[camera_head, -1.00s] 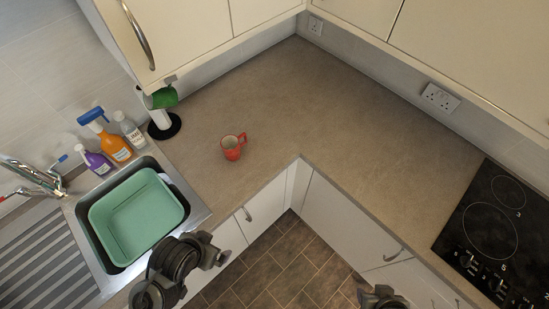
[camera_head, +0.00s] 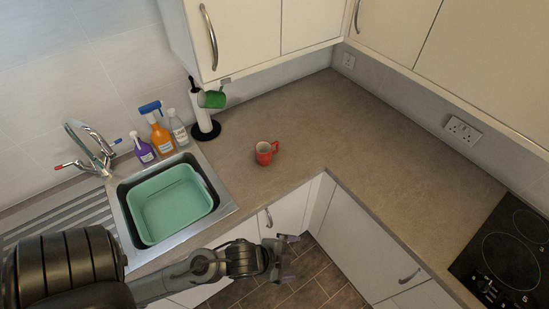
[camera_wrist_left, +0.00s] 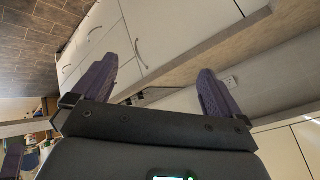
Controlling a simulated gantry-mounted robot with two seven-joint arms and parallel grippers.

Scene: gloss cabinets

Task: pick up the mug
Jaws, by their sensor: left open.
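A red mug (camera_head: 264,153) stands upright on the brown worktop, right of the sink, with its handle to the right. A green and white mug (camera_head: 212,98) hangs beneath the wall cabinet, tilted. My left gripper (camera_head: 290,258) is in front of the worktop edge, over the floor, below and right of the red mug and well apart from it. In the left wrist view its two purple fingers (camera_wrist_left: 158,65) are spread with nothing between them. Neither mug shows in that view. My right gripper is not in view.
A green basin (camera_head: 172,205) sits in the sink. Several bottles, one an orange spray bottle (camera_head: 161,138), stand behind it. A black-based holder (camera_head: 205,130) is left of the red mug. A hob (camera_head: 510,250) is at right. The worktop's middle is clear.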

